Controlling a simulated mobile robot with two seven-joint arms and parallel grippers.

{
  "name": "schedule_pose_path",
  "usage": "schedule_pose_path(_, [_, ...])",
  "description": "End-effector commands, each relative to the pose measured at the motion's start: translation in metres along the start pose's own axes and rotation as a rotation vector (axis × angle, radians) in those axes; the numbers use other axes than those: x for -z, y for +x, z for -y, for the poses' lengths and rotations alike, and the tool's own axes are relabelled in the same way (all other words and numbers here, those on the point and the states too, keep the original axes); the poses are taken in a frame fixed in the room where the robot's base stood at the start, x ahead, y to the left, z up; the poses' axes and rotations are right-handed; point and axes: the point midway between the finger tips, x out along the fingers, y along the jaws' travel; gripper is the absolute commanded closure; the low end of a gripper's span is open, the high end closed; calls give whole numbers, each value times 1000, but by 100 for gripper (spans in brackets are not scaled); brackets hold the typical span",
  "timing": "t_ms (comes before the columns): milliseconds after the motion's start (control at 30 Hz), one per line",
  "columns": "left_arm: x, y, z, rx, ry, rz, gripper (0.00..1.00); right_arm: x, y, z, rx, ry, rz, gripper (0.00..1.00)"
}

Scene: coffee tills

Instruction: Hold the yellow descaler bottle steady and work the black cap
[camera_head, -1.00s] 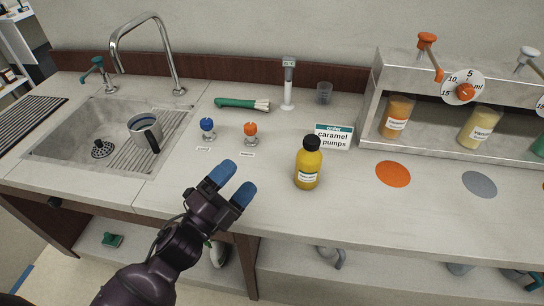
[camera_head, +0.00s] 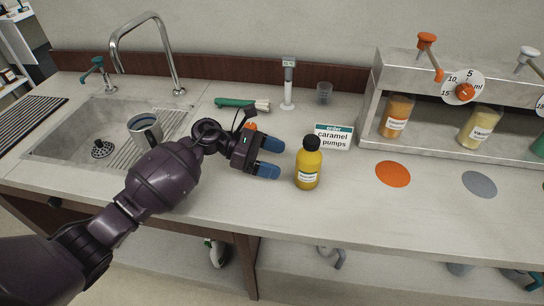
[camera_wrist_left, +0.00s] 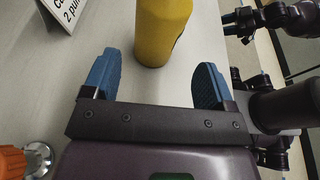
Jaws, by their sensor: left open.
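The yellow descaler bottle (camera_head: 308,170) stands upright on the counter in the head view, with its black cap (camera_head: 311,143) on top. My left gripper (camera_head: 277,160) is open just left of the bottle, its blue fingertips pointing at it and apart from it. In the left wrist view, the bottle's yellow body (camera_wrist_left: 162,30) lies ahead of the open fingers (camera_wrist_left: 158,80), roughly in line with the gap between them. The cap is outside that view.
The caramel pumps sign (camera_head: 334,137) stands behind the bottle. An orange knob (camera_head: 250,126) is partly hidden by my gripper. The sink (camera_head: 75,125) with a grey mug (camera_head: 144,127) is left. Counter right of the bottle is clear around an orange disc (camera_head: 393,173).

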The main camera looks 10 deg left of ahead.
Motion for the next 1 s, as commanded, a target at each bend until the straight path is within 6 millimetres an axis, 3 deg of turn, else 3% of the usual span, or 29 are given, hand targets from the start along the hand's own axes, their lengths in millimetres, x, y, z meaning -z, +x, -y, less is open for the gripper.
schedule_pose_path(267, [5,8,-4,14,33,-46,21,0,0,0,0,0,0,57])
schedule_pose_path(700, [6,58,-3,14,31,-45,21,0,0,0,0,0,0,57])
schedule_pose_path(1000, [7,76,-3,12,31,-43,21,0,0,0,0,0,0,57])
